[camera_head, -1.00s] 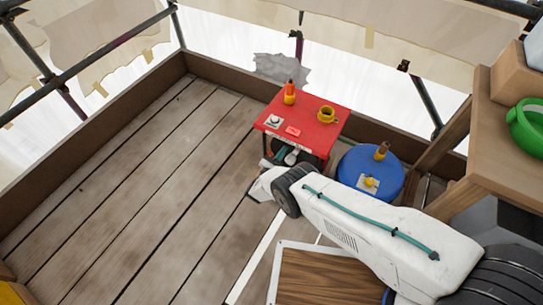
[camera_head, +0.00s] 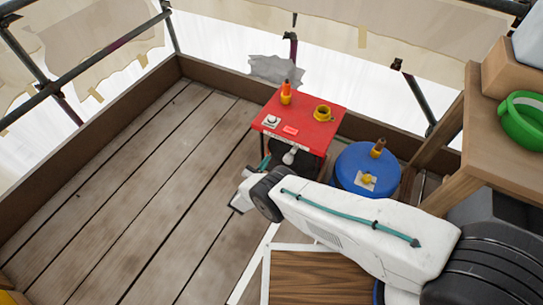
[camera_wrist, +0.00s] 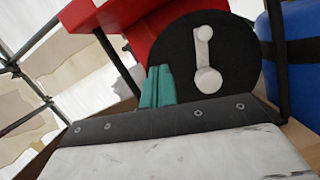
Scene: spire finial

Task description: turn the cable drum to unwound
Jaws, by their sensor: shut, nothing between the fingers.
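The cable drum shows in the wrist view as a black disc (camera_wrist: 236,52) with a white crank (camera_wrist: 203,50) on its face. The crank stands nearly upright, with a round knob at its lower end. In the head view the drum (camera_head: 304,163) is under the red table, and its white crank (camera_head: 290,156) shows in front. My gripper (camera_head: 264,163) is just left of the drum in the head view. In the wrist view its teal fingers (camera_wrist: 157,87) are together and empty, left of the crank and apart from it. My arm hides the area below the drum.
A wooden bench (camera_head: 490,150) with a green bowl (camera_head: 521,122) is further right. The plank floor at left is clear.

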